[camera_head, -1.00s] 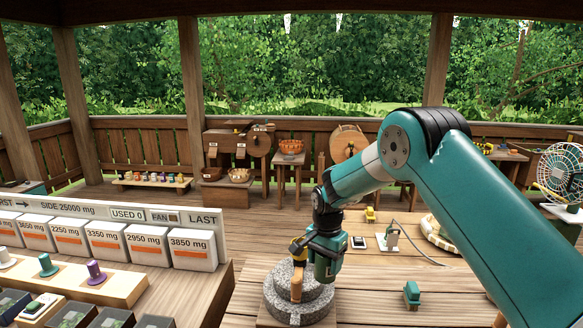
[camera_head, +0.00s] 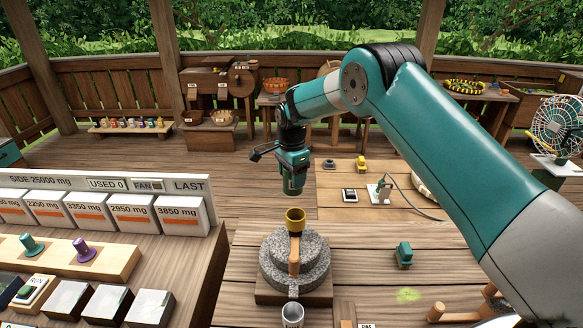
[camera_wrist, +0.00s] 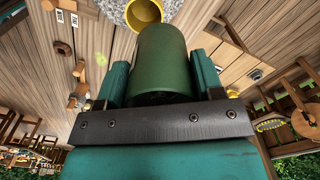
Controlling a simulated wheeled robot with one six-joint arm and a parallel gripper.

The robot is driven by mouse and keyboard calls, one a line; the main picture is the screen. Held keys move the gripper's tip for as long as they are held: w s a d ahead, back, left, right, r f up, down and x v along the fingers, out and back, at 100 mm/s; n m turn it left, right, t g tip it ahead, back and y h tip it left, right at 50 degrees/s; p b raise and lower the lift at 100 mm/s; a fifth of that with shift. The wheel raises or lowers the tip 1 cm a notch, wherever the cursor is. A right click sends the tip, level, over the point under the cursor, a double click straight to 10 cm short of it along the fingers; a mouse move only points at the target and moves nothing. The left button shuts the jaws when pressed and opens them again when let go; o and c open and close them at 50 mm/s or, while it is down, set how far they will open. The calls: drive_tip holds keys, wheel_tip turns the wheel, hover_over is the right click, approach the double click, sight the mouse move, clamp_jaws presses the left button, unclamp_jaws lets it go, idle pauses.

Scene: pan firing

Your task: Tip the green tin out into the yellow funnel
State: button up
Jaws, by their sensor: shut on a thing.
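The yellow funnel (camera_head: 295,217) sits on top of the grey stone mill (camera_head: 281,262), by an upright wooden handle. My gripper (camera_head: 292,182) is above the funnel, clear of it, pointing down. In the wrist view my gripper (camera_wrist: 160,84) is shut on the green tin (camera_wrist: 163,62), with one jaw on each side. The tin's far end points towards the funnel, whose yellow rim (camera_wrist: 143,14) shows just beyond it. The tin's mouth and contents are hidden. In the head view the tin is hard to tell from the green gripper.
A metal cup (camera_head: 292,315) stands in front of the mill. A small green object (camera_head: 403,255) lies on the boards to the right. White boxes (camera_head: 181,214) and a wooden rack (camera_head: 62,262) fill the left. A fan (camera_head: 560,139) stands far right.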

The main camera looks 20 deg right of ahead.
sight(292, 191)
wheel_tip(292, 191, down, 2)
drive_tip(key=shift+f, duration=0.15)
drive_tip(key=shift+t+b, duration=0.35)
drive_tip(key=shift+t, duration=0.25)
drive_tip(key=shift+t+b, duration=0.4)
drive_tip(key=shift+b, duration=0.2)
drive_tip(key=shift+w+a+t+y+b, duration=0.1)
drive_tip(key=shift+w+t+y+b, duration=0.2)
drive_tip(key=shift+t+b, duration=0.4)
drive_tip(key=t+b, duration=0.2)
drive_tip(key=b, duration=0.3)
drive_tip(key=shift+w+y+b, duration=0.1)
drive_tip(key=shift+y+b, duration=0.2)
drive_tip(key=shift+b, duration=0.05)
drive_tip(key=shift+t+b, duration=0.6)
drive_tip(key=shift+b, duration=0.2)
drive_tip(key=t+b, duration=0.2)
drive_tip(key=b, duration=0.4)
drive_tip(key=f+t+y+b, duration=0.1)
drive_tip(key=t+b, duration=0.2)
drive_tip(key=b, duration=0.4)
drive_tip(key=shift+w+f, duration=0.1)
drive_tip(key=t+b, duration=0.2)
drive_tip(key=b, duration=0.5)
drive_tip(key=f+t+b, duration=0.1)
drive_tip(key=t+b, duration=0.1)
drive_tip(key=b, duration=0.4)
drive_tip(key=shift+s+f+y+b, duration=0.2)
drive_tip(key=shift+y+b, duration=0.15)
drive_tip(key=shift+y, duration=0.05)
